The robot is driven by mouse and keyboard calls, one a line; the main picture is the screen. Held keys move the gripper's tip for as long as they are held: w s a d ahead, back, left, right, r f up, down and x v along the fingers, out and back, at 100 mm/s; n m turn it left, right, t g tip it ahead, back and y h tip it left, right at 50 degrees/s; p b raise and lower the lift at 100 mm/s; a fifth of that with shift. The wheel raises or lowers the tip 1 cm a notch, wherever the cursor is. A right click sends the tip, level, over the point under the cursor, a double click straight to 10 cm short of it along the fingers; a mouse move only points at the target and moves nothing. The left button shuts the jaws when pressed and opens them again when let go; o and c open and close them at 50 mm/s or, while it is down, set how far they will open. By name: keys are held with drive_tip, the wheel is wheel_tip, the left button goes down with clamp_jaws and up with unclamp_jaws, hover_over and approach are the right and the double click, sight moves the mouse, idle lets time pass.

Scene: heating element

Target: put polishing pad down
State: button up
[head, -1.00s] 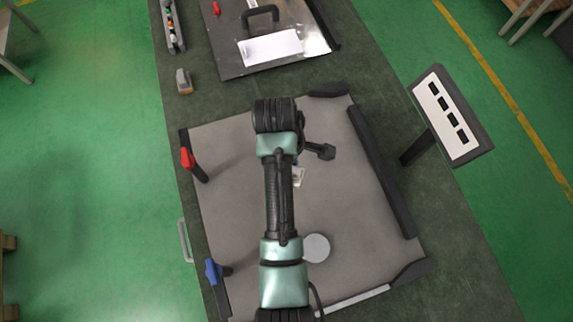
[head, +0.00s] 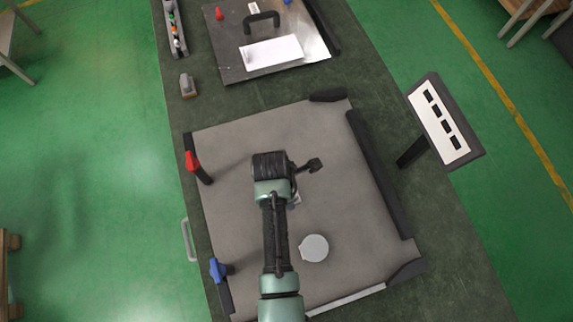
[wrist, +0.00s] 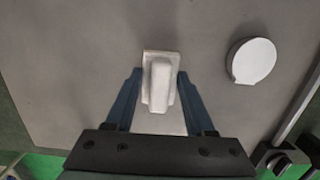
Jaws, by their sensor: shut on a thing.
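The polishing pad (wrist: 161,85), a pale block with a raised grip on a flat base, sits between the blue fingers of my gripper (wrist: 159,76) in the wrist view. My gripper is shut on the pad's grip. The pad is over the large grey plate (head: 345,190); I cannot tell whether its base touches the plate. In the head view my arm hides most of the gripper and pad.
A white disc (head: 314,248) lies on the plate right of my arm. A red handle (head: 195,164) and blue handle (head: 218,270) stand at the left edge. A dark bar (head: 378,172) lines the right side. A grey-orange block (head: 187,85) is beyond the plate.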

drive_tip(key=shift+f, duration=1.55)
drive_tip(key=shift+f, duration=0.2)
drive_tip(key=o, duration=1.2)
drive_tip(key=shift+r, duration=0.1)
